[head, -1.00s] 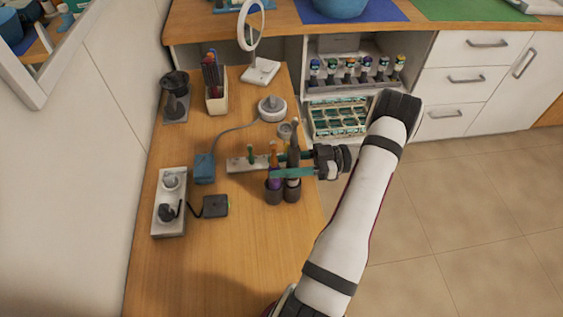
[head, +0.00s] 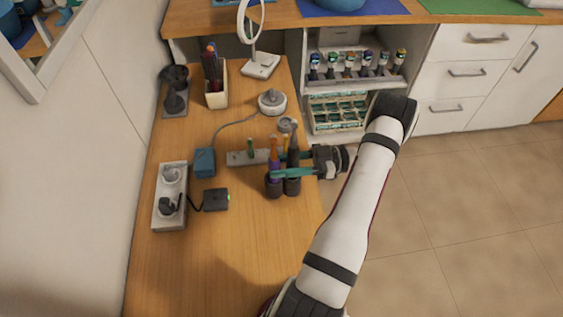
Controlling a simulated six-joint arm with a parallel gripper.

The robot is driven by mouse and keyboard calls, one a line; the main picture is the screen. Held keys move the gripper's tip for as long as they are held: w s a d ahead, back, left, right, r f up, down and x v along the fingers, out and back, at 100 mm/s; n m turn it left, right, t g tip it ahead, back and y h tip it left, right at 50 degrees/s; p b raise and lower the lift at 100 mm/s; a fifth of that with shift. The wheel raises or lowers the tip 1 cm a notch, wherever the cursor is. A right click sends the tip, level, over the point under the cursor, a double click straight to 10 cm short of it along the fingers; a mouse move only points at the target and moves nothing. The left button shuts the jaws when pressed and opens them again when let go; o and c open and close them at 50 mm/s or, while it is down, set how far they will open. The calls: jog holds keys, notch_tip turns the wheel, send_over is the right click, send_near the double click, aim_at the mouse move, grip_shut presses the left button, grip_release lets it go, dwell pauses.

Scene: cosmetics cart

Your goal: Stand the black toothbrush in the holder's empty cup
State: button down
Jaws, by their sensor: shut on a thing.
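The black toothbrush (head: 294,143) stands nearly upright at the table's right side, its lower part at a dark cup (head: 292,187). My gripper (head: 284,167) reaches in from the right with its teal fingers at the brush and is shut on it. A second dark cup (head: 274,188) stands just left, holding a purple and orange brush (head: 273,160). The fingers cross in front of both brushes and hide their lower parts. I cannot tell whether the black brush's bottom end is inside its cup.
A pale strip (head: 240,158) with a green peg lies behind the cups. A blue box (head: 204,162), a black adapter (head: 216,200) and a power strip (head: 169,216) are to the left. A round grey device (head: 272,102) and a mirror (head: 261,66) stand farther back. The front tabletop is clear.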

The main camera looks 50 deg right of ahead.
jog(key=shift+f, duration=0.65)
jog(key=shift+c, duration=2.2)
grip_release()
jog(key=v, duration=1.2)
jog(key=shift+w+r, duration=0.1)
